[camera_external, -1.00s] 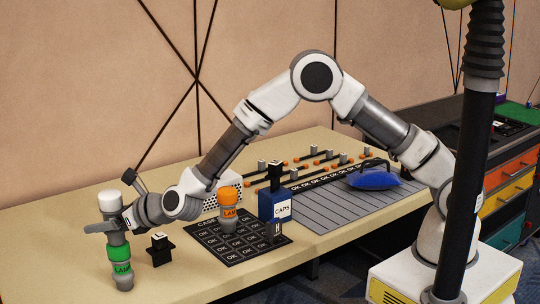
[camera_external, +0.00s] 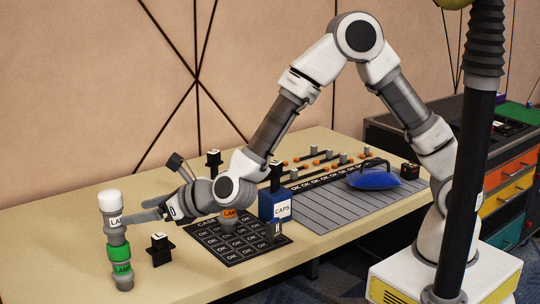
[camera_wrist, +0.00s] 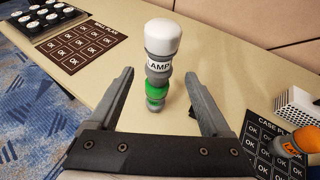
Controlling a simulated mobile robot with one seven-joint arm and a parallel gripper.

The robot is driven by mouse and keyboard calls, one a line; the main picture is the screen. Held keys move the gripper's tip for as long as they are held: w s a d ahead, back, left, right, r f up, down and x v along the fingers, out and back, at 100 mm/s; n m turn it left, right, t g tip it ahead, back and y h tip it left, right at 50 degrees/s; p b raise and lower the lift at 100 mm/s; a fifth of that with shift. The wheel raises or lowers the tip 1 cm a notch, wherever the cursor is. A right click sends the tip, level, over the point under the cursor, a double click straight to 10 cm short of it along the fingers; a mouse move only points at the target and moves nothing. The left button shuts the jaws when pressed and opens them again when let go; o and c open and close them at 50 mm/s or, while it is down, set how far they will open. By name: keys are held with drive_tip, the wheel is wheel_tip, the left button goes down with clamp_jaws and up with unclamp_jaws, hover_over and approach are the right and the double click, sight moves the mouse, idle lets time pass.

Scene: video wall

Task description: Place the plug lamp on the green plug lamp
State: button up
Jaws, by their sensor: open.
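The white-topped plug lamp (camera_external: 110,207), with a LAMP label and a grey base, stands upright on the green plug lamp (camera_external: 119,256) at the table's left end. The wrist view shows the white-topped lamp (camera_wrist: 161,45) directly above the green lamp (camera_wrist: 155,91) as one upright stack. My gripper (camera_external: 135,214) is open and empty, just right of the stack in the outside view. In the wrist view its two fingers (camera_wrist: 159,76) are spread, with the stack ahead between their tips. The exact joint between the lamps is small and hard to see.
An orange lamp (camera_external: 230,216) stands on the black case-plan mat (camera_external: 212,247), partly behind my arm. A blue CAPS box (camera_external: 274,208) and a small black plug (camera_external: 159,249) are nearby. A second mat (camera_wrist: 78,46) lies beyond the stack in the wrist view.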

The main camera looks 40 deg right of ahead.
drive_tip(key=w+d+r+n+g, duration=0.1)
drive_tip(key=d+r+n, duration=0.35)
drive_tip(key=d, duration=0.25)
drive_tip(key=d+r+n+h, duration=0.1)
drive_tip(key=d+r+n, duration=0.3)
drive_tip(key=d+n, duration=0.25)
drive_tip(key=w+d+r+n+g, duration=0.1)
drive_tip(key=d+r+n, duration=0.35)
drive_tip(key=d, duration=0.25)
drive_tip(key=s+d+n+g+h, duration=0.2)
drive_tip(key=s+d+n, duration=0.5)
drive_tip(key=d, duration=0.7)
drive_tip(key=s+d+n+g+h, duration=0.1)
drive_tip(key=s+d+n+h, duration=0.3)
drive_tip(key=s+d+n, duration=0.3)
drive_tip(key=s+d, duration=0.5)
drive_tip(key=d, duration=0.1)
drive_tip(key=shift+d+f+g, duration=0.35)
drive_tip(key=shift+g, duration=0.05)
drive_tip(key=shift+s, duration=0.1)
